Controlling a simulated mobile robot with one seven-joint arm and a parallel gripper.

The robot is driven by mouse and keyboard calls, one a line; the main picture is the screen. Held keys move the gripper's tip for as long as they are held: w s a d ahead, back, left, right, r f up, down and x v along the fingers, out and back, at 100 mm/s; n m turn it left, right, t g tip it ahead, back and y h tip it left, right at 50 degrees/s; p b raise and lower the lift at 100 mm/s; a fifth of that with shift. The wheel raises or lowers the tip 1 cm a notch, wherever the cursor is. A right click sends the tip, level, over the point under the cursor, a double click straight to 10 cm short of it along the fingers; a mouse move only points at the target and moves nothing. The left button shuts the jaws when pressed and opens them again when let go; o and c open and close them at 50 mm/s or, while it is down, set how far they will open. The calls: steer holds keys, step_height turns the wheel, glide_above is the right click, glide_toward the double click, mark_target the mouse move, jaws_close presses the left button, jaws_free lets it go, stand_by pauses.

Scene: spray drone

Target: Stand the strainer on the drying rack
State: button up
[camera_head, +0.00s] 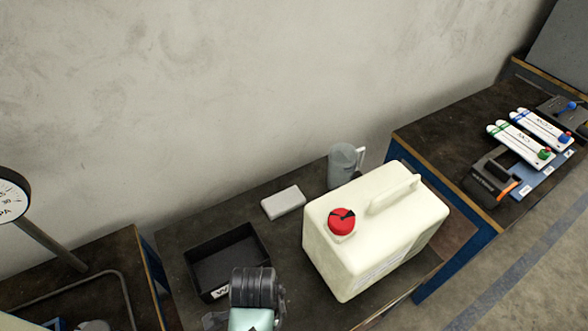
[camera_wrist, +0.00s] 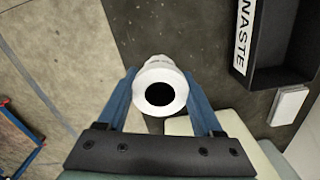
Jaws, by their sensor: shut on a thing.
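In the wrist view my gripper (camera_wrist: 160,82) has its two blue fingers closed on a white round piece with a dark opening, which looks like the strainer (camera_wrist: 158,72). The opening faces the camera, and its far end is hidden. It appears above a dark bench surface, beside the waste bin. In the head view the fingers and the held piece are not visible; only part of my arm shows at the bottom. I cannot clearly make out a drying rack in either view.
The black open waste bin (camera_head: 262,239) stands on the middle bench, near a pale block (camera_head: 283,201). A large cream canister (camera_head: 330,262) with a red cap and a grey jug (camera_head: 341,168) stand to the right.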

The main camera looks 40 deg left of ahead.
steer(key=shift+s+a, duration=0.35)
steer(key=shift+s, duration=0.15)
steer(key=shift+f, duration=0.25)
step_height(320, 180, down, 10)
steer(key=shift+r, duration=0.25)
steer(key=shift+f+b, duration=0.15)
steer(key=shift+b, duration=0.2)
steer(key=o, duration=1.5)
step_height(320, 180, up, 12)
steer(key=shift+r+p, duration=0.2)
steer(key=shift+p, duration=0.4)
